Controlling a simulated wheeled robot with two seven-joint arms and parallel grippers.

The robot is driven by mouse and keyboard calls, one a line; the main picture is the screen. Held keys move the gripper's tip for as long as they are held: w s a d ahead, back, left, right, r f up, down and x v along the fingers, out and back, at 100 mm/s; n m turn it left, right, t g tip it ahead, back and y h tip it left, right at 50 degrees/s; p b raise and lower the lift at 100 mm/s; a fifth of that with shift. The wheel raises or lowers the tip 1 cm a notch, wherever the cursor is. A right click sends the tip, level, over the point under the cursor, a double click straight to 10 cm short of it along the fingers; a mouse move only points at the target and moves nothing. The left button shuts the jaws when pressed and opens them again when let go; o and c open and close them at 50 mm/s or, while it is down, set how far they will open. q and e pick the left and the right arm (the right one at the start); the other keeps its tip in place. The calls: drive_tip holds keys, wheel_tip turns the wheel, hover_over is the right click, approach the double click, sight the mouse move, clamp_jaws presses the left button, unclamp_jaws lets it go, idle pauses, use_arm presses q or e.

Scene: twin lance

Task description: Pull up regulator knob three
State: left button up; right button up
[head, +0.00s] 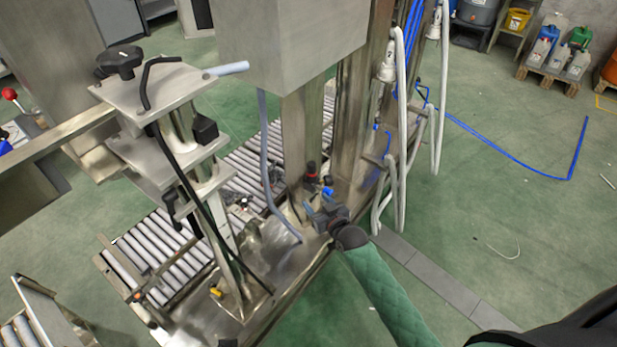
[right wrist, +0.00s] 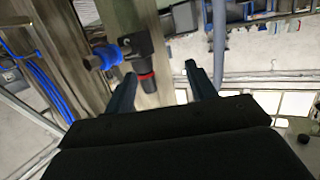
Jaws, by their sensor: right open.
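A black regulator knob with a red ring (head: 311,169) is on the steel post of the machine in the head view, with blue fittings beside it. In the right wrist view the regulator knob (right wrist: 149,93) points toward the camera, below its dark body (right wrist: 136,46) and right of a blue fitting (right wrist: 104,57). My right gripper (head: 318,206) is open just below the regulator in the head view. In the right wrist view its fingers (right wrist: 160,74) stand apart, with the knob between them, closer to the left finger. Contact cannot be told. No number is readable. My left gripper is not in view.
A roller conveyor (head: 160,250) lies left. Green floor (head: 500,210) is open at right.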

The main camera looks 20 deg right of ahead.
sight(314, 175)
drive_tip(key=w+d, duration=0.1)
drive_tip(key=w+d+r+t, duration=0.1)
drive_tip(key=w, duration=0.1)
drive_tip(key=w+r+t, duration=0.1)
drive_tip(key=shift+w+d+r, duration=0.1)
drive_tip(key=shift+w+d, duration=0.3)
drive_tip(key=x, duration=0.6)
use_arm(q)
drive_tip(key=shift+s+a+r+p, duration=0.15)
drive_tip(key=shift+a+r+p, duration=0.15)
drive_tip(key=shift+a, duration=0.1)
use_arm(e)
drive_tip(key=shift+x, duration=0.8)
clamp_jaws()
drive_tip(key=shift+r+p, duration=0.5)
drive_tip(key=shift+r, duration=0.25)
drive_tip(key=shift+f, duration=0.1)
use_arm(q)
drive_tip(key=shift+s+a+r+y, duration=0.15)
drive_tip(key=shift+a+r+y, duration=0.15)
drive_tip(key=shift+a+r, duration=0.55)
